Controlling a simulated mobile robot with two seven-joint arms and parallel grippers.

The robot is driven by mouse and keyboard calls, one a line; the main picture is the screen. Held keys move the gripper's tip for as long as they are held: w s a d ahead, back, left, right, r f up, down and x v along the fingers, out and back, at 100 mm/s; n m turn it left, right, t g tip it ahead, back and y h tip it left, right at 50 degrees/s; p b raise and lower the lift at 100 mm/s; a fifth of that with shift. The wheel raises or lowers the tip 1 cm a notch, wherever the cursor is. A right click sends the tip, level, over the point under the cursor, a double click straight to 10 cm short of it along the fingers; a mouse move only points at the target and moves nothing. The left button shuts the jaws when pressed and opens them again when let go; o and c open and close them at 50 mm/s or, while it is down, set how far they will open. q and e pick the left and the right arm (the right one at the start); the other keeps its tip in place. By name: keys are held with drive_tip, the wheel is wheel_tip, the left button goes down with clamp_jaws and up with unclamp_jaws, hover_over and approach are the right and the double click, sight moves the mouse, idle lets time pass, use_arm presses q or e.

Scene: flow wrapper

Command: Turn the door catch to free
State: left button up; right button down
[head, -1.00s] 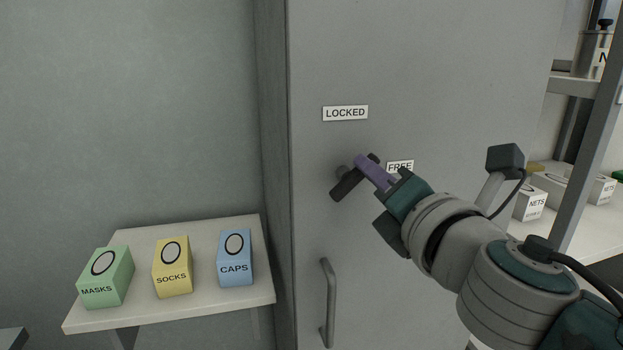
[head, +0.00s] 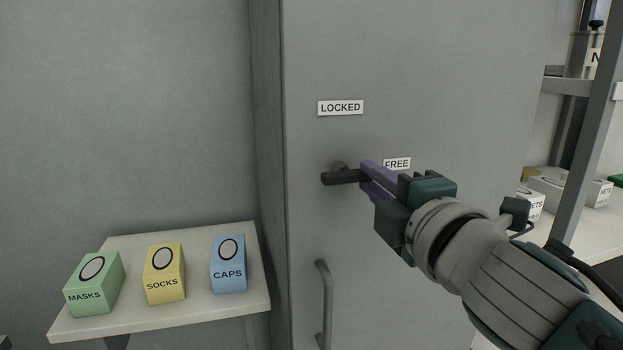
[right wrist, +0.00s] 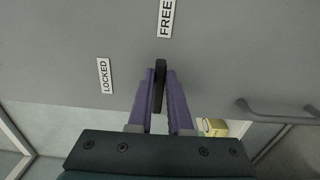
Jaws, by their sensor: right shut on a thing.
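The door catch (head: 340,178) is a dark bar on a short round pivot, on the grey door (head: 430,70). The bar lies nearly level, its right end towards the FREE label (head: 397,163). The LOCKED label (head: 341,107) is above the pivot. My right gripper (head: 366,176) is shut on the bar's right end, and its purple fingers hide that end. In the right wrist view the catch (right wrist: 160,80) sits between the fingers (right wrist: 159,85) and points at the FREE label (right wrist: 166,17). My left gripper is not in view.
A door handle (head: 325,300) stands upright below the catch. A shelf (head: 200,317) at the left holds a MASKS box (head: 95,285), a SOCKS box (head: 164,273) and a CAPS box (head: 228,265). A rack post (head: 588,140) and shelves are at the right.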

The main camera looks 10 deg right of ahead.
idle(0.5)
drive_tip(key=c, duration=0.8)
unclamp_jaws()
drive_tip(key=shift+c, duration=0.2)
drive_tip(key=s, duration=1)
drive_tip(key=shift+d, duration=0.15)
drive_tip(key=shift+d+m, duration=0.1)
drive_tip(key=shift+m, duration=0.2)
